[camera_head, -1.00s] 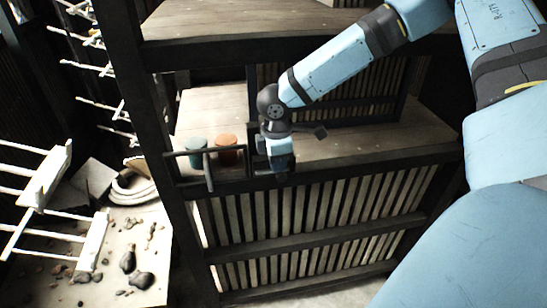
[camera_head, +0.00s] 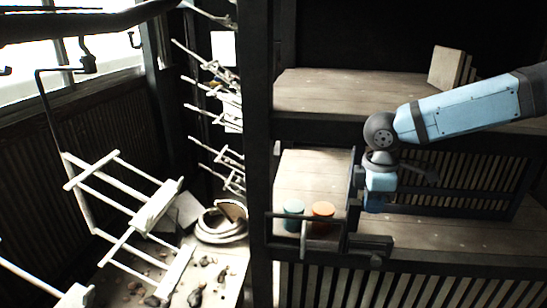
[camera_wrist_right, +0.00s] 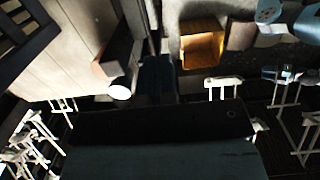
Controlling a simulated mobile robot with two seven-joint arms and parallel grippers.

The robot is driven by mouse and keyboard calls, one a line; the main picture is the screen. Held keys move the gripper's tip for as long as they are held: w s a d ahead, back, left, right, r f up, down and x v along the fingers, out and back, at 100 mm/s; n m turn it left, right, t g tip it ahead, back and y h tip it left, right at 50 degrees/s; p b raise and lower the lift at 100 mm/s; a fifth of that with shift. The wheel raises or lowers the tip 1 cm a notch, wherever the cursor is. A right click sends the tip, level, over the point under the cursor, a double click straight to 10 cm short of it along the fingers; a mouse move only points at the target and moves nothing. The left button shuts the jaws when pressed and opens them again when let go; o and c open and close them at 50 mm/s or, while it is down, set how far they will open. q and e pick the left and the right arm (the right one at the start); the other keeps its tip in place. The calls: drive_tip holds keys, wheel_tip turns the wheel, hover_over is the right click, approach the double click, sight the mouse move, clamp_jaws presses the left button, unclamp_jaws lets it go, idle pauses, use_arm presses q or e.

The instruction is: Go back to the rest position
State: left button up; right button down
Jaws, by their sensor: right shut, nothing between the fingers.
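My right gripper (camera_head: 374,203) hangs at the end of the light blue right arm (camera_head: 465,112), just right of the shelf compartment with the two cups. It points down and looks shut, with nothing held. Its fingertips are small and dark here, so their exact distance from the shelf frame is unclear. My left gripper and left arm are not in view. In the right wrist view a large dark shape fills the lower middle.
White racks (camera_head: 125,190) hang from the hooked overhead conveyor (camera_head: 80,25) at left.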

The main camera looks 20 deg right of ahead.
drive_tip(key=s+d+f+m, duration=0.1)
drive_tip(key=s+d+f, duration=0.65)
drive_tip(key=f, duration=0.35)
drive_tip(key=s+a+f+m+t, duration=0.15)
drive_tip(key=s+a+f, duration=0.25)
drive_tip(key=s+f, duration=0.55)
drive_tip(key=s+a+f+m+t, duration=0.1)
drive_tip(key=a+f+m, duration=0.1)
drive_tip(key=a, duration=0.4)
drive_tip(key=s+a+f+m+t+y, duration=0.1)
drive_tip(key=s+a+m, duration=0.1)
drive_tip(key=a, duration=0.5)
drive_tip(key=s+a+f+m, duration=0.1)
drive_tip(key=a+f+m, duration=0.15)
drive_tip(key=a, duration=0.35)
drive_tip(key=w+a+f+t+y+p, duration=0.2)
drive_tip(key=w+a+f+t+p, duration=0.3)
drive_tip(key=w+a+t+p, duration=0.1)
drive_tip(key=shift+a+n+t+y+p, duration=0.3)
drive_tip(key=shift+a+t+y+p, duration=0.1)
drive_tip(key=shift+t+p, duration=0.4)
